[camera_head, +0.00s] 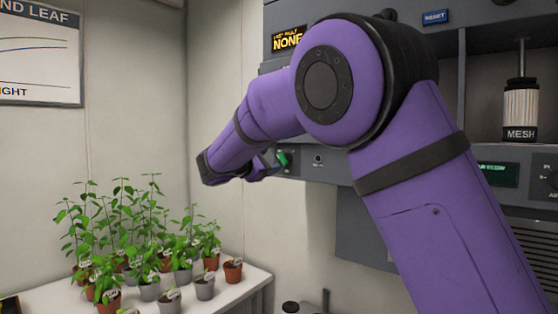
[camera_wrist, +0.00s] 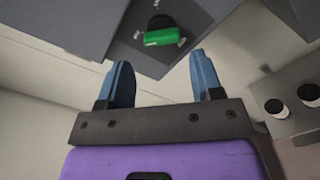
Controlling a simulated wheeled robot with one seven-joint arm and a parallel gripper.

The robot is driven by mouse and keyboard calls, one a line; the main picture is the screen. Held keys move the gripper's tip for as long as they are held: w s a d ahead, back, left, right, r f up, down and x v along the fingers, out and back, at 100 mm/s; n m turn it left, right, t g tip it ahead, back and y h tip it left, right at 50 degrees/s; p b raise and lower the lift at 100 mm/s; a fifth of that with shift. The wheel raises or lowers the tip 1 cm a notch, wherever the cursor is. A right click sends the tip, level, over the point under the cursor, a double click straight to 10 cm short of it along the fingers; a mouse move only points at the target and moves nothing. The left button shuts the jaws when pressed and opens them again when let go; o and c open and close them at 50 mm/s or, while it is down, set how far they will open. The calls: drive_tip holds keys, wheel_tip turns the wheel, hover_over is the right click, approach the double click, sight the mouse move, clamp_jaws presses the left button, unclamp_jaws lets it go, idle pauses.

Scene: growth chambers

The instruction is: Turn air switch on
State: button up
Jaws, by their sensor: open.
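A green switch lever (camera_wrist: 161,37) sits on a dark round base on the grey panel (camera_wrist: 125,45), ahead of my gripper in the wrist view. Small marks lie around it, too small to read. My gripper (camera_wrist: 163,80) is open, with its two blue fingers apart and nothing between them. The lever lies beyond the fingertips, roughly in line with the gap. In the head view the green lever (camera_head: 283,158) shows just right of my gripper (camera_head: 262,172), which is partly hidden by my purple arm.
Several potted plants (camera_head: 150,250) stand on a white table (camera_head: 235,291) at the lower left. A grey cabinet with a RESET button (camera_head: 435,17), a MESH cylinder (camera_head: 520,108) and a green display (camera_head: 497,173) is at right. Free air lies above the plants.

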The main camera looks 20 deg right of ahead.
sight(281, 159)
drive_tip(key=x, duration=0.6)
drive_tip(key=shift+w+d, duration=0.1)
drive_tip(key=shift+d, duration=0.1)
drive_tip(key=c, duration=0.6)
drive_tip(key=shift+c, duration=0.2)
